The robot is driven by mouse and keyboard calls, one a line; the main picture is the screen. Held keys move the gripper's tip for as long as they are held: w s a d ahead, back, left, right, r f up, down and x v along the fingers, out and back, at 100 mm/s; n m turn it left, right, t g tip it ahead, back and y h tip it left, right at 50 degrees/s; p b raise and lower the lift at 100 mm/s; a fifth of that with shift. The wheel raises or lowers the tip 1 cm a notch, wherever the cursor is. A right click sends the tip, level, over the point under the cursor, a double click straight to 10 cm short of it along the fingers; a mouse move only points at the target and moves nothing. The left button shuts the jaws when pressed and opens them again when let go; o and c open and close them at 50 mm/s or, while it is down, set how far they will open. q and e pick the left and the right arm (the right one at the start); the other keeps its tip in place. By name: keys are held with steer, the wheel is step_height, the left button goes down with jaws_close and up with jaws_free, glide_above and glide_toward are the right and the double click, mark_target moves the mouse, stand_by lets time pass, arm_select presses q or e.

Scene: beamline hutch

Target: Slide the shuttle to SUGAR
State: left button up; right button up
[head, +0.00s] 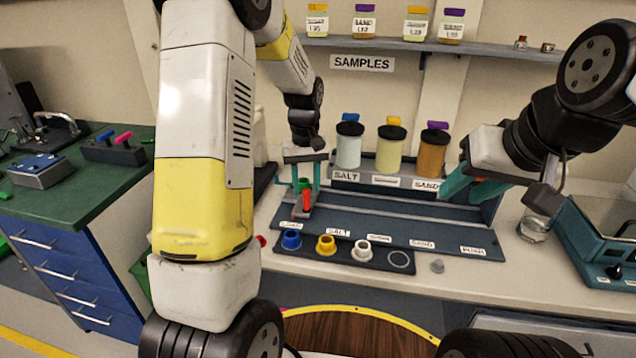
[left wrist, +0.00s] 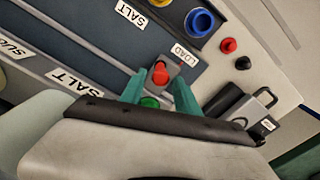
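The shuttle (head: 300,211) is a small dark block with a red knob (head: 306,201). It sits at the LOAD end, at the left of the blue-grey track (head: 400,226). The left wrist view shows the red knob (left wrist: 160,73) and a green ring (left wrist: 150,102) beside it. My left gripper (head: 305,190) points down over the shuttle. Its teal fingers stand apart on either side of the knob, with visible gaps. A front label between SALT and SAND (head: 380,239) is too small to read in the head view. My right gripper (head: 470,190) is open and empty at the track's right.
White, yellow and brown jars (head: 390,148) with black lids stand behind the track. A front strip holds blue (head: 291,240), yellow (head: 326,245) and white (head: 362,250) cups and an empty ring (head: 400,260). A glass beaker (head: 533,231) stands right. The track right of the shuttle looks clear.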

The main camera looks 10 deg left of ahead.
mark_target(306, 190)
arm_select(q)
steer(key=shift+f, duration=1.85)
jaws_close()
